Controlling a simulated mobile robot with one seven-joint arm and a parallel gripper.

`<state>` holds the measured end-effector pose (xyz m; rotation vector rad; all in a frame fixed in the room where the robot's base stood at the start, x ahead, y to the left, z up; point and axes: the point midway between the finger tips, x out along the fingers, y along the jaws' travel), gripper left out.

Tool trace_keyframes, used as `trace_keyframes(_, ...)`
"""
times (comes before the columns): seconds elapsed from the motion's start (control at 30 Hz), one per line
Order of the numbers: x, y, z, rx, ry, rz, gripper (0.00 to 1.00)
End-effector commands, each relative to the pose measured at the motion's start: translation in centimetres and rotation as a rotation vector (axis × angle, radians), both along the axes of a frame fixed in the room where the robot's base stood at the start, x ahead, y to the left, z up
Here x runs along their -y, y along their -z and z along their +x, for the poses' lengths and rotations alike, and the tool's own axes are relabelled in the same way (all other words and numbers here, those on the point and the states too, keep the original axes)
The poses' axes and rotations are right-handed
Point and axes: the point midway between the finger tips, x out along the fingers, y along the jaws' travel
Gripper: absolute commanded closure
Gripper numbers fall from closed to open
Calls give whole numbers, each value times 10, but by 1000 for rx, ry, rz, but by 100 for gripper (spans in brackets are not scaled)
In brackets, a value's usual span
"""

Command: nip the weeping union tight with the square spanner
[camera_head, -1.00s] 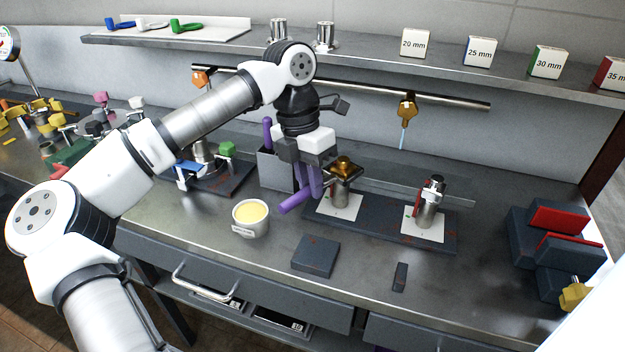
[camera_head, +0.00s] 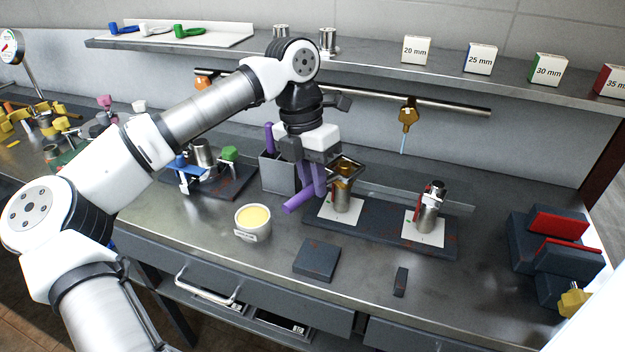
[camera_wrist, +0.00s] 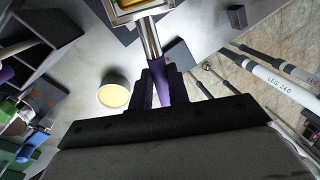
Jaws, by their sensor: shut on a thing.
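My gripper (camera_head: 312,188) is shut on the purple handle (camera_head: 297,203) of the square spanner. In the wrist view the purple handle (camera_wrist: 168,80) runs between the fingers to a silver shank and a square ring (camera_wrist: 140,10) at the top edge. In the head view the square ring (camera_head: 348,162) is over the left fitting's brass union (camera_head: 344,170). Brass shows within and below the ring. I cannot tell whether the ring is still around its top or just clear above it. No leak is discernible.
A second fitting (camera_head: 428,212) stands right on the same dark plate (camera_head: 378,228). A cream-filled cup (camera_head: 252,219), a dark block (camera_head: 317,259) and a grey holder (camera_head: 277,172) with a purple handle are nearby. A rail (camera_head: 450,103) runs behind.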

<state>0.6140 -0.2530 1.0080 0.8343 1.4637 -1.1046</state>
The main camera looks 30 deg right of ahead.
Motion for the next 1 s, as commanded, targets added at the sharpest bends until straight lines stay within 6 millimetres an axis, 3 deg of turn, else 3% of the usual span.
trace_keyframes(1.0, 0, -51, 0, 0, 1, 0, 100)
